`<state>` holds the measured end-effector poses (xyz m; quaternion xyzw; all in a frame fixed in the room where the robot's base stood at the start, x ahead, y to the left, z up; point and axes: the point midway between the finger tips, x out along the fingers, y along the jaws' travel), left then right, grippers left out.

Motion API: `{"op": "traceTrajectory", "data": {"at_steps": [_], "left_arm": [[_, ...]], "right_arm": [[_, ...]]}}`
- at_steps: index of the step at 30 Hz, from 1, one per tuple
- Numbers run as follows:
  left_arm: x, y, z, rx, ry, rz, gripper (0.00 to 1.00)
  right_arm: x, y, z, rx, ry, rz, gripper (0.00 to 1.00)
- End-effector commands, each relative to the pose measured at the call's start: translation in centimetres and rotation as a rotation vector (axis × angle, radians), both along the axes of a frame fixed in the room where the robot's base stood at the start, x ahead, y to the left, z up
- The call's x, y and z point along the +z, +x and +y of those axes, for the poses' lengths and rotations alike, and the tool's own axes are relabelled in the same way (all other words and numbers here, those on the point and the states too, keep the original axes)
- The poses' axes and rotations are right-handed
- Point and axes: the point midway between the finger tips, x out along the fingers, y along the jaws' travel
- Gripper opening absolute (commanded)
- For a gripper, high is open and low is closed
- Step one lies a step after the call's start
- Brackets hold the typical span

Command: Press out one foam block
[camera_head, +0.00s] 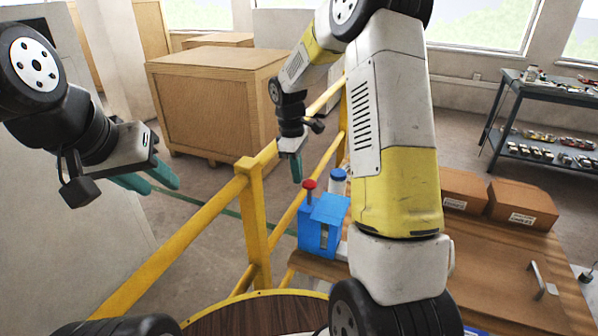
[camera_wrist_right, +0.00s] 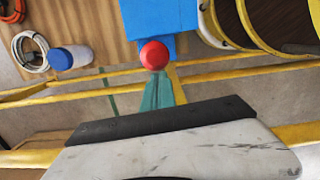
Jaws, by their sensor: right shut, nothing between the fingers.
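A blue press-like device (camera_head: 318,232) with a red round knob (camera_head: 309,185) on top stands on a wooden table by the railing. In the right wrist view the red knob (camera_wrist_right: 154,55) shows just past the fingertips. My right gripper (camera_head: 296,178) is shut and empty, its teal fingers pointing down close above and left of the knob. Whether they touch it, I cannot tell. A pale slot (camera_head: 324,235) shows in the device's front; I cannot make out a foam block. My left gripper (camera_head: 160,186) is open and empty at the left, away from the device.
A blue-capped white container (camera_head: 338,182) stands behind the device. The yellow railing (camera_head: 255,225) runs close to its left. Cardboard boxes (camera_head: 525,204) sit at the right. A large wooden crate (camera_head: 215,108) stands behind. In the wrist view, coiled rings (camera_wrist_right: 30,52) lie nearby.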

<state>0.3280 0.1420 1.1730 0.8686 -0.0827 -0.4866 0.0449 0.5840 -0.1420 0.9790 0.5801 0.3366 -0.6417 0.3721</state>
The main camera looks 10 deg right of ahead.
Motion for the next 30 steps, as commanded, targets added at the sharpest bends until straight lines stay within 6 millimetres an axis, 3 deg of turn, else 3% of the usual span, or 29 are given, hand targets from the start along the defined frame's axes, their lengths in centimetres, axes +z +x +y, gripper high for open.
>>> {"op": "traceTrajectory", "data": {"at_steps": [3,9,30], "left_arm": [[0.0,0.0,0.0,0.0,0.0,0.0,0.36],[0.0,0.0,0.0,0.0,0.0,0.0,0.36],[0.0,0.0,0.0,0.0,0.0,0.0,0.36]], "right_arm": [[2.2,0.2,0.2,0.0,0.001,-0.005,0.0],[4.3,0.3,0.5,0.002,0.003,-0.004,0.0],[4.6,0.3,0.5,0.002,0.001,-0.002,0.0]]}}
